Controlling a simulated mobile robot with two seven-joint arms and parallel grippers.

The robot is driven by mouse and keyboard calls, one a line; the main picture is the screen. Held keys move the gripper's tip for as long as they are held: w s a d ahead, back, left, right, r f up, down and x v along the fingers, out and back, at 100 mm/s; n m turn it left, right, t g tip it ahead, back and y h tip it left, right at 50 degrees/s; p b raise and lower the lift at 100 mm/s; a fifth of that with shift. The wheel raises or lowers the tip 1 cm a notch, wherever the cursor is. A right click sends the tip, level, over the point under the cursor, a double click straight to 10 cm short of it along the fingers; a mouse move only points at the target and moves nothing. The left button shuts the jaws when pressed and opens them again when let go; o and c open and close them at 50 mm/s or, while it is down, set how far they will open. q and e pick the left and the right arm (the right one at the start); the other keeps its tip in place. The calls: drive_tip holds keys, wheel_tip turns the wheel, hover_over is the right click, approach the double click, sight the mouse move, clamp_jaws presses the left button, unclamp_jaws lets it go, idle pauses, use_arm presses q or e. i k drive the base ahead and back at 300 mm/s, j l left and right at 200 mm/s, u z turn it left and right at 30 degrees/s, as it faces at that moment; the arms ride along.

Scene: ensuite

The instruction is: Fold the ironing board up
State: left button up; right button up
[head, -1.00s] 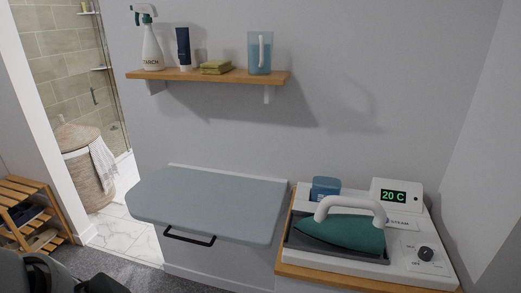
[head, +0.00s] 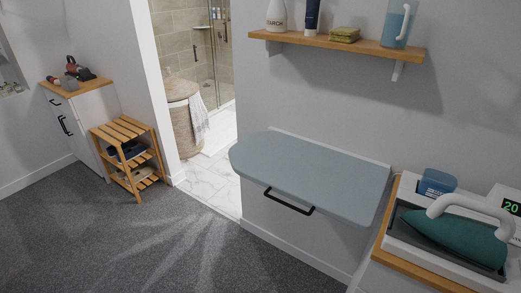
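The ironing board (head: 310,178) is a grey-blue padded panel that stands out level from the wall, with its rounded end at the left. A black bar handle (head: 289,201) hangs below its front edge. A pale strip runs along its back edge at the wall. The board's top is bare. Neither of my grippers shows in the head view.
At the right, a wood-edged counter (head: 424,284) holds a teal iron (head: 455,236) on its station and a blue container (head: 437,183). A wall shelf (head: 343,45) hangs above the board. A slatted rack (head: 130,155) stands left of the doorway. Grey carpet (head: 150,240) in front is clear.

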sight(346, 189)
drive_tip(key=i+j, duration=0.2)
drive_tip(key=i, duration=0.25)
drive_tip(key=i+j, duration=0.2)
drive_tip(key=i, duration=0.2)
drive_tip(key=i+j, duration=0.25)
drive_tip(key=i, duration=0.2)
